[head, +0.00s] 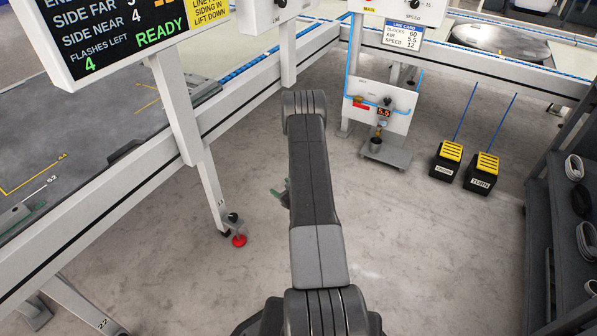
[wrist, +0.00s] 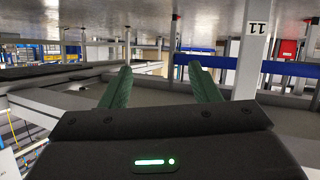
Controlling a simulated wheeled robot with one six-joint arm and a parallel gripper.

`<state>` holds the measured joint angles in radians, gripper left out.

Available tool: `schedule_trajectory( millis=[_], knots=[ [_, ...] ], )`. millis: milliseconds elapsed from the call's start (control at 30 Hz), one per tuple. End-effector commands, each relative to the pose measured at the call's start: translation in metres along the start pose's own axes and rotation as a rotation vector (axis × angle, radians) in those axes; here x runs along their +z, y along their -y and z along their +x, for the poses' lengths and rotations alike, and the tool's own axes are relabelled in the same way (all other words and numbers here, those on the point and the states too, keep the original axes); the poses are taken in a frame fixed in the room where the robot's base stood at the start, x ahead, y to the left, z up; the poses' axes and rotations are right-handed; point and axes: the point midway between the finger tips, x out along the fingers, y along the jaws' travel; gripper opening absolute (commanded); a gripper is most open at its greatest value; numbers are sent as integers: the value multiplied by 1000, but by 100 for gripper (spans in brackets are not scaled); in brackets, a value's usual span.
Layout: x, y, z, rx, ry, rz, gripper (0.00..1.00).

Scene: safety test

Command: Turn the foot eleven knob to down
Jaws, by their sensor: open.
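No number on this leg is readable there. In the wrist view a white post marked 11 (wrist: 250,60) stands right of my gripper (wrist: 160,67); no knob can be made out on it. My gripper's green fingers are spread with nothing between them. In the head view, my gripper (head: 282,194) shows partly behind my arm, right of and above the knob, apart from it.
The long white frame rail (head: 130,165) runs along the left. Two black pedals with yellow tops, one the turn pedal (head: 482,172), stand at the right beside a dark shelf (head: 555,230). A small stand (head: 385,153) is behind. Bare floor (head: 420,260) lies right of my arm.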

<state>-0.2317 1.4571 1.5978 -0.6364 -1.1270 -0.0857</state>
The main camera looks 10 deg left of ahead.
Motion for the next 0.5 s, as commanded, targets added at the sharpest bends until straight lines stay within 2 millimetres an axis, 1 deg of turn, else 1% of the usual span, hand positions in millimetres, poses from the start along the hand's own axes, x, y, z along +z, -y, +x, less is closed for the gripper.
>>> schedule_trajectory(
  millis=[33, 233, 400, 500],
  knots=[
    [-10, -7, -4, 11, 15, -3, 56],
    [-31, -27, -21, 51, 84, -3, 56],
    [-41, -37, -31, 73, 125, -1, 56],
    [-44, -40, -35, 80, 140, 0, 56]
  ],
)
